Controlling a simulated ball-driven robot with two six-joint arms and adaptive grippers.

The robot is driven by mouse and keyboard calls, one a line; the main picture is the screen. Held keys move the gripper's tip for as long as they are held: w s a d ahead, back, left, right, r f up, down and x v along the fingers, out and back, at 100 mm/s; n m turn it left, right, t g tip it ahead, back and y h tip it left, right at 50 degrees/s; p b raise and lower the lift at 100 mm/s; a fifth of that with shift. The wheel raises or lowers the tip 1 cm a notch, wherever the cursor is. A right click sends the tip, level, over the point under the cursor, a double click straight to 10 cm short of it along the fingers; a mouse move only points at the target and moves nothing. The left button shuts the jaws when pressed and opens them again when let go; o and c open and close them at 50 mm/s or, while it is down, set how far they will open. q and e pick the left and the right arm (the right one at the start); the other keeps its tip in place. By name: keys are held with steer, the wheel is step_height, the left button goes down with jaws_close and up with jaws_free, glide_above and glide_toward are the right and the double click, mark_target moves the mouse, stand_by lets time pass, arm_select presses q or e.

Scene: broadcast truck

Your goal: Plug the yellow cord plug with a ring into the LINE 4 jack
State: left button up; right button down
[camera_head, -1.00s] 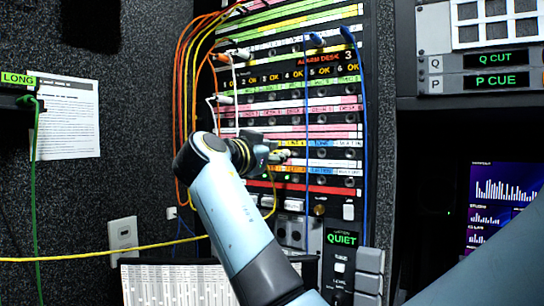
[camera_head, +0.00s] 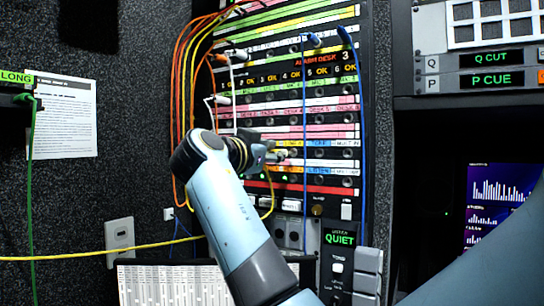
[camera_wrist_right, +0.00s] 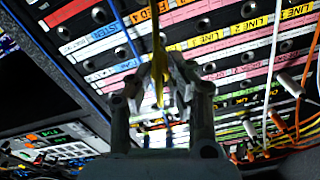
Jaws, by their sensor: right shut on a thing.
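My right gripper (camera_head: 277,155) is at the jack panel (camera_head: 331,190), its fingertips close to the lower label rows. In the right wrist view the gripper (camera_wrist_right: 160,85) is shut on a yellow cord plug (camera_wrist_right: 158,75), which stands between its two fingers. The yellow cord (camera_head: 271,197) hangs in a loop below the gripper in the head view. The plug's tip and any ring on it are hidden or too small to tell, as is contact with a jack. LINE labels show on the panel (camera_wrist_right: 240,68) in the wrist view; I cannot pick out LINE 4. My left gripper is not in view.
Orange cords (camera_head: 178,110) hang along the panel's left edge. Blue cords (camera_head: 363,130) hang at its right, and white cords (camera_head: 233,75) are plugged in at the upper left. A yellow cord (camera_head: 90,257) crosses from the left wall. A QUIET box (camera_head: 340,239) is below.

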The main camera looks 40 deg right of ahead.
stand_by(0.5)
steer(key=shift+b, duration=0.45)
stand_by(0.5)
steer(key=shift+b, duration=0.45)
steer(key=shift+d, duration=0.2)
steer(key=shift+w+d, duration=0.15)
steer(key=shift+d, duration=0.15)
steer(key=shift+b+x, duration=0.65)
steer(key=shift+x, duration=0.55)
steer(key=shift+w+d, duration=0.1)
steer(key=shift+d, duration=0.2)
